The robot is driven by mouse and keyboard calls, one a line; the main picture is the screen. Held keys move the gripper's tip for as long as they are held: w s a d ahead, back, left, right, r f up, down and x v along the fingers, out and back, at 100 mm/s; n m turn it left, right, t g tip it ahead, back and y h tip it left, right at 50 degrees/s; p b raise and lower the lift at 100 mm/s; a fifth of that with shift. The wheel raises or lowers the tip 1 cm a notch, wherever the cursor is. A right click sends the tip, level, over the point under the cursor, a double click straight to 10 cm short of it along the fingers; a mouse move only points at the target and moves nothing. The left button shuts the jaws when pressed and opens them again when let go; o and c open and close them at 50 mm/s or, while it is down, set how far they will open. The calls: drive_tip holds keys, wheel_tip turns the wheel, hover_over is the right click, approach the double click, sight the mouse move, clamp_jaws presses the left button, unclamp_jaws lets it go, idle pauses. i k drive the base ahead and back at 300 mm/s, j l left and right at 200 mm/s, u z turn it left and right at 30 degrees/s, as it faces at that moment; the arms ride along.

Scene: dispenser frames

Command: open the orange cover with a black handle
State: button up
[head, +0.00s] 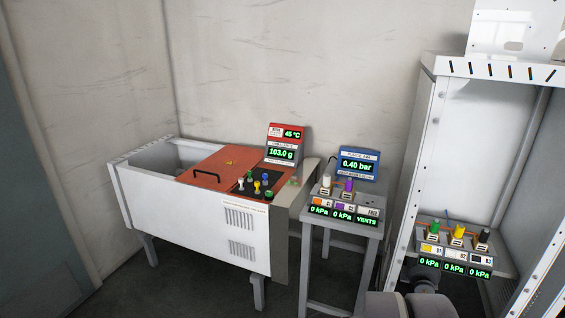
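The orange cover (218,170) lies flat across the top of a white box-shaped machine (190,218) on legs, left of the picture's middle. Its black handle (202,176) is a low bar near the cover's left front part. Nothing touches the handle. Left of the cover, the machine has an open bay (165,158) with its inside partly visible. Rounded grey parts of my arm show at the bottom right, well away from the cover. My gripper's fingers do not show.
Right of the cover are several coloured knobs (257,187) and a red display (282,146). A small grey table (343,228) with a blue display (358,164) stands beside the machine. A tall white cabinet (440,150) stands at the right. Walls close off the back and left.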

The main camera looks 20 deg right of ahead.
sight(221, 171)
drive_tip(key=i+j+z, duration=0.35)
drive_tip(key=i+j, duration=0.7)
drive_tip(key=i, duration=0.45)
drive_tip(key=i+j+z, duration=0.35)
drive_tip(key=i+j, duration=1)
drive_tip(key=j, duration=0.1)
